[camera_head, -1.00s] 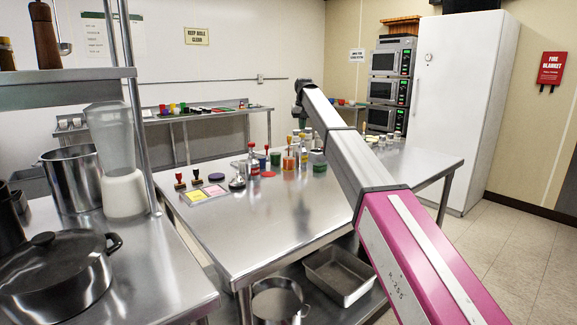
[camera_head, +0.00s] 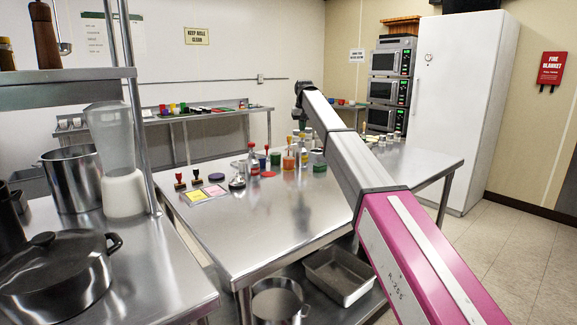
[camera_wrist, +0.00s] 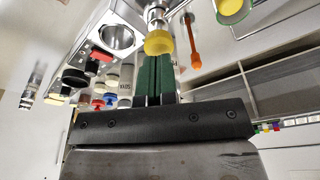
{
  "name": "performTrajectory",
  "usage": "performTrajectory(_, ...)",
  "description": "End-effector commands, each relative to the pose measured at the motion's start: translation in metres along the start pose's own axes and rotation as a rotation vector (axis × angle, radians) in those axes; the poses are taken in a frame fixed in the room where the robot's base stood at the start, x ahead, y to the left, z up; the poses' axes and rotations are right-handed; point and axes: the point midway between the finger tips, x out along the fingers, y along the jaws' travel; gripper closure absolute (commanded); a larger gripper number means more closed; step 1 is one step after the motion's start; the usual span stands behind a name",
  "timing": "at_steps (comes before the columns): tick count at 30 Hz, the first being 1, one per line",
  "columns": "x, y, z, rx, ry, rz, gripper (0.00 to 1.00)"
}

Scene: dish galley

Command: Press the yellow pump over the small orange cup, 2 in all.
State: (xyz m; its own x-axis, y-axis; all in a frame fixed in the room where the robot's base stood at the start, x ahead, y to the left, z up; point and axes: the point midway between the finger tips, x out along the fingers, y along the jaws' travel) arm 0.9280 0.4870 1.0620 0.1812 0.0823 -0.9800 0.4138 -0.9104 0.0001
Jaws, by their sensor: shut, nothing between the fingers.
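My gripper (camera_wrist: 155,62) shows in the wrist view as two green fingers side by side, shut and empty. A round yellow pump head (camera_wrist: 158,42) on a silver neck is right at the fingertips in that view. I cannot tell whether they touch. In the head view an orange container (camera_head: 289,162) stands among the small items on the table. It may be the small orange cup, but I cannot be sure. The pump is not clearly made out in the head view, where my arm's far end is above the back of the table.
A steel table (camera_head: 300,210) carries bottles, stamps and colored cards near its back left. Its front is clear. In the wrist view a round metal opening (camera_wrist: 117,38), an orange stick-like thing (camera_wrist: 194,45) and several colored knobs are close to the fingers.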

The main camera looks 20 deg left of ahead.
Motion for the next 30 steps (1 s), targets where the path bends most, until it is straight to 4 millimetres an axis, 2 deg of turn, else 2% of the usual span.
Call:
performTrajectory(23, 0.024, 0.0, 0.005, 0.0, -0.001, 0.0, 1.0)
performTrajectory(30, 0.024, 0.0, 0.005, 0.0, -0.002, 0.0, 1.0)
